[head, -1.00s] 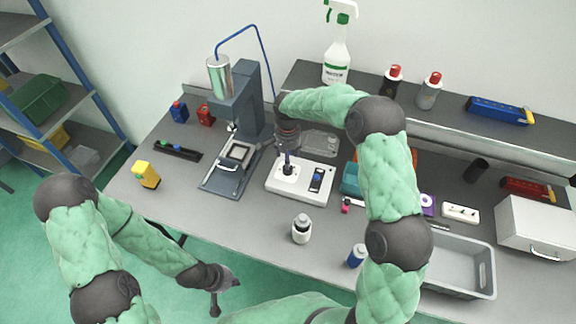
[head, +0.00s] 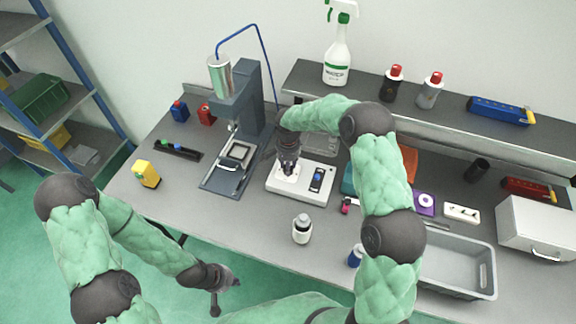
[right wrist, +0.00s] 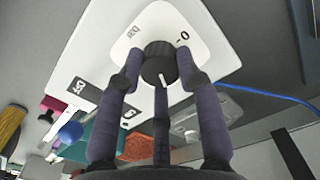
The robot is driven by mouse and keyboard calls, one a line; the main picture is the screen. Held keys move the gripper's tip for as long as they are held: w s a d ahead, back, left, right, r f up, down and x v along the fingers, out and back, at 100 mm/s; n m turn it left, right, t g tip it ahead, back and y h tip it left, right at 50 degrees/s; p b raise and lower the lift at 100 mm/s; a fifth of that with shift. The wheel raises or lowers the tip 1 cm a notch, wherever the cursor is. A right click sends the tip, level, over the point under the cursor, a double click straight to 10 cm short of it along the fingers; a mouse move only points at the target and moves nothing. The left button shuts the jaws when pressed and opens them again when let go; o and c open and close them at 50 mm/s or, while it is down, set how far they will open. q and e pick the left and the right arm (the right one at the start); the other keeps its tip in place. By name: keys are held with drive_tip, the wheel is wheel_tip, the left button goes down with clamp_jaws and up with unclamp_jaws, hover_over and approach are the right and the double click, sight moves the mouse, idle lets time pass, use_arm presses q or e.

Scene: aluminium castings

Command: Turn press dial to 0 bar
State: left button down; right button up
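The press dial (right wrist: 158,66) is a black round knob on a white panel with printed marks. Its white pointer line points toward the bottom of the right wrist view, away from the "0" mark at the upper right. The dial sits on the white control box (head: 283,187), where my gripper mostly hides it in the head view. My right gripper (head: 288,170) is over it; in the right wrist view its fingers (right wrist: 159,70) close in around the knob and appear to touch it. My left gripper (head: 226,284) hangs empty at the table's front; its finger opening is unclear.
The grey press (head: 246,105) stands left of the box. A teal block (head: 348,179) and a grey tray (head: 455,285) are to the right, partly behind my right arm. The front left tabletop is mostly clear.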

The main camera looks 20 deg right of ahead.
drive_tip(key=shift+f+n, duration=0.1)
drive_tip(key=shift+n, duration=0.2)
drive_tip(key=shift+n+b, duration=0.4)
drive_tip(key=shift+n, duration=0.6)
drive_tip(key=n, duration=0.3)
drive_tip(key=shift+n, duration=0.4)
drive_tip(key=n, duration=0.3)
drive_tip(key=shift+n+b, duration=0.3)
drive_tip(key=shift+b, duration=0.05)
drive_tip(key=n, duration=0.3)
drive_tip(key=shift+s+n, duration=0.1)
drive_tip(key=shift+n, duration=0.2)
drive_tip(key=n, duration=0.4)
drive_tip(key=n+p, duration=0.1)
drive_tip(key=n, duration=0.4)
drive_tip(key=shift+n, duration=0.5)
